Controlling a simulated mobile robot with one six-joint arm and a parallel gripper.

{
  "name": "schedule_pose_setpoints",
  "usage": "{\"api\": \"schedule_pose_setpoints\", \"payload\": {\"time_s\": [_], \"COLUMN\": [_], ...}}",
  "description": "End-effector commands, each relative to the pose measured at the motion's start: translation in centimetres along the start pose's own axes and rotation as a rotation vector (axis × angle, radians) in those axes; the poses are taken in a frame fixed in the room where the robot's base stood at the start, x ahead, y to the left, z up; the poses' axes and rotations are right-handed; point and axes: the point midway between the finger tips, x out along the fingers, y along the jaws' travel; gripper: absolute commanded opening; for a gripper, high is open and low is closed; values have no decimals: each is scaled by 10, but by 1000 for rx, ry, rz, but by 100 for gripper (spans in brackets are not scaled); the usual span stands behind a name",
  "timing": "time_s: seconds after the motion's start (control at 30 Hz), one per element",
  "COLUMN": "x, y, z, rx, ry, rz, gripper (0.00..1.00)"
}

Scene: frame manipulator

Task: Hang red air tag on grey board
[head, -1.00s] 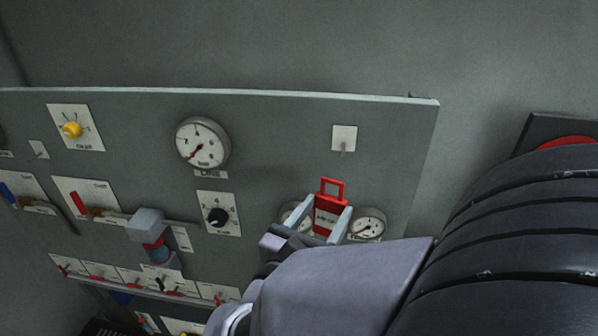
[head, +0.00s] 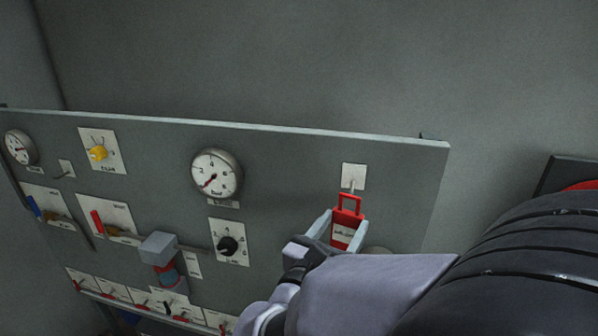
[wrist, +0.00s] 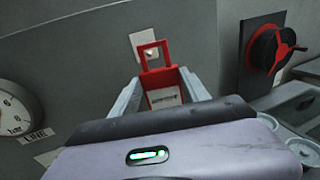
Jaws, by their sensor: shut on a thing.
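The red air tag (head: 347,226) has a square open loop at its top and a pale label on its front. My gripper (head: 340,228) is shut on its body from both sides and holds it upright, loop up. The grey board (head: 290,165) carries a white plate (head: 353,176) with a small hook near its upper right. In the head view the top of the loop is just below the hook. In the wrist view the tag (wrist: 163,87) is between the fingers, and its loop overlaps the white plate (wrist: 147,46). I cannot tell whether the loop touches the hook.
A round gauge (head: 216,174), a black knob (head: 228,245) and a yellow knob (head: 98,153) sit on the board to the left. A grey block-topped fitting (head: 159,248) sticks out. A red rotary handle (wrist: 280,50) is on the wall at right.

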Motion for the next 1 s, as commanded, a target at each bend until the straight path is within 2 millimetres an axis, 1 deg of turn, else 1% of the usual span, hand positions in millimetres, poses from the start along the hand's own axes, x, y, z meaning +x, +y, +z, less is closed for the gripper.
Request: {"api": "schedule_pose_setpoints", "payload": {"time_s": [0.57, 0.63, 0.7, 0.8, 1.0], "x": [47, 53, 57, 62, 63], "y": [12, 13, 15, 16, 17], "z": [-1, -2, -8, -11, -12], "rx": [-1, -1, 0, 0, 0], "ry": [0, 0, 0, 0, 0], "rz": [-1, -1, 0, 0, 1], "gripper": [15, 15, 15, 15, 15]}}
